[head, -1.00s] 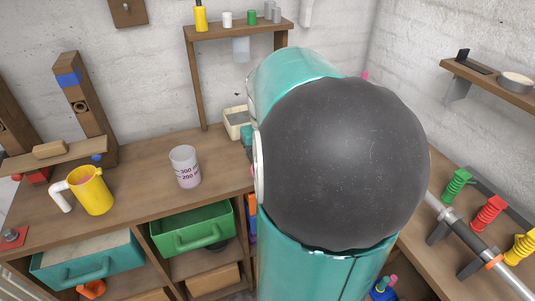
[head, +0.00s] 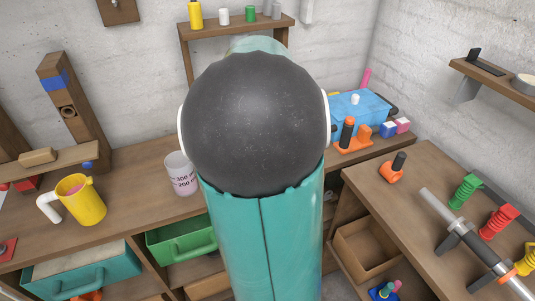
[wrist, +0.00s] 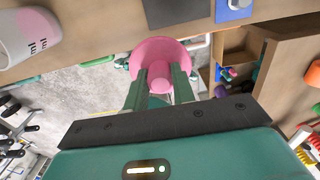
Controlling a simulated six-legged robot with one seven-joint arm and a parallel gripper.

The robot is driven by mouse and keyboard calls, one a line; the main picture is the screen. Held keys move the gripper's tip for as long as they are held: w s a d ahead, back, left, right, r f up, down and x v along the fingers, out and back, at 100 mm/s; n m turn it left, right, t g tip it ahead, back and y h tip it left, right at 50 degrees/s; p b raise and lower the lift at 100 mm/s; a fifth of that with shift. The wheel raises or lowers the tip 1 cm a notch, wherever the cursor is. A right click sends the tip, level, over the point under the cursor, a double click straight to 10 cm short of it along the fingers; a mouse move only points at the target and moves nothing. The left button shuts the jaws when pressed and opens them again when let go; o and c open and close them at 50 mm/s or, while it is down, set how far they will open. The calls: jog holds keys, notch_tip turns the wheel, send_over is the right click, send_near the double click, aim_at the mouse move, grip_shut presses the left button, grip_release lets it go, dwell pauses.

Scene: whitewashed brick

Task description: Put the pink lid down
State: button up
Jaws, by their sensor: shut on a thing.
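The pink lid (wrist: 158,48) is a round disc with a knob, seen in the wrist view. My gripper (wrist: 160,76) is shut on its knob, with one green finger on each side. The lid is beside the front edge of the wooden bench (wrist: 110,45), with the grey floor showing behind it. I cannot tell its height relative to the bench top. In the head view my own arm hides the gripper and lid.
A clear measuring cup (head: 180,174) and a yellow jug (head: 80,199) stand on the bench (head: 130,190). A blue box (head: 357,109), an orange tool (head: 352,138) and small blocks stand at the back right. A green drawer (head: 182,242) sticks out below.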

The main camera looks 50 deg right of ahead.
jog(key=w+d+f, duration=0.1)
jog(key=d+f, duration=0.1)
jog(key=w+d+f, duration=0.2)
jog(key=d, duration=0.1)
jog(key=w+d+f, duration=0.1)
jog(key=d+f, duration=0.1)
jog(key=shift+w+d+f, duration=0.15)
jog(key=shift+w+f, duration=0.05)
jog(key=shift+f, duration=0.15)
jog(key=shift+w+d+f, duration=0.2)
jog(key=shift+d+f, duration=0.15)
jog(key=shift+f, duration=0.1)
jog(key=shift+w+d+f, duration=0.15)
jog(key=shift+f, duration=1.55)
jog(key=shift+f, duration=0.1)
jog(key=shift+f, duration=0.1)
jog(key=o, duration=1)
